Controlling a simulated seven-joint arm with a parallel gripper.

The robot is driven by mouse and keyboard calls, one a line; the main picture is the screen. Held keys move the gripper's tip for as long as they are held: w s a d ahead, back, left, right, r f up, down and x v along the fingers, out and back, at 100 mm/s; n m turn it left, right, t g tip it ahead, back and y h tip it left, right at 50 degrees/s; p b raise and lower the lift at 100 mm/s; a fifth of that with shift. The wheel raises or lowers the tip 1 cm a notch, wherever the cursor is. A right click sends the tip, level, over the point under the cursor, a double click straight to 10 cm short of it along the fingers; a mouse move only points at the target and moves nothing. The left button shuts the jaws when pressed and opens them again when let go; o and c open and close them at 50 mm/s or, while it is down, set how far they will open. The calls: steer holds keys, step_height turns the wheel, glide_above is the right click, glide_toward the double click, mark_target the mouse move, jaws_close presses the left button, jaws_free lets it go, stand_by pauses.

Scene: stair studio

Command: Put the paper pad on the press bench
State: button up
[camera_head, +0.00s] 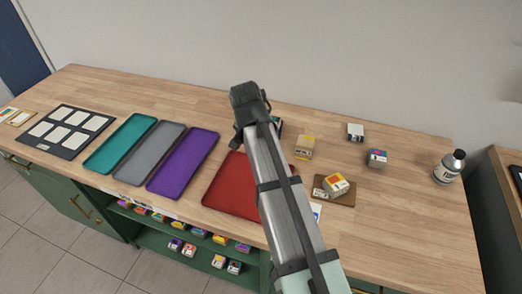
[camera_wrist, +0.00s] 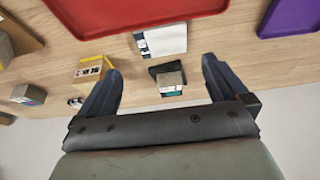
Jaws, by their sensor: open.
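My gripper (camera_wrist: 163,92) is open and empty, its two dark fingers spread wide above the wooden worktop. Between and beyond its fingers is a small block with a grey top and teal side (camera_wrist: 171,82), apart from both fingers. A white flat piece with a dark printed edge (camera_wrist: 165,40) lies between that block and the red tray. I cannot tell which of these is the paper pad. In the head view my gripper (camera_head: 240,135) is over the back of the worktop (camera_head: 420,215), and my arm hides much beneath it. No thing is clearly identifiable as the press bench.
The red tray (camera_head: 228,190), purple tray (camera_head: 185,165), grey tray and teal tray stand left. A brown board (camera_head: 345,199) bears a colourful block (camera_head: 335,182). A yellow-topped block (camera_head: 305,147), other small blocks and a bottle (camera_head: 449,168) stand right. The back wall is close.

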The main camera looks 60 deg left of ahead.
steer(key=shift+s+x, duration=0.1)
steer(key=shift+x, duration=2.1)
steer(key=shift+s+x, duration=0.15)
steer(key=shift+x, duration=2)
steer(key=shift+c, duration=0.5)
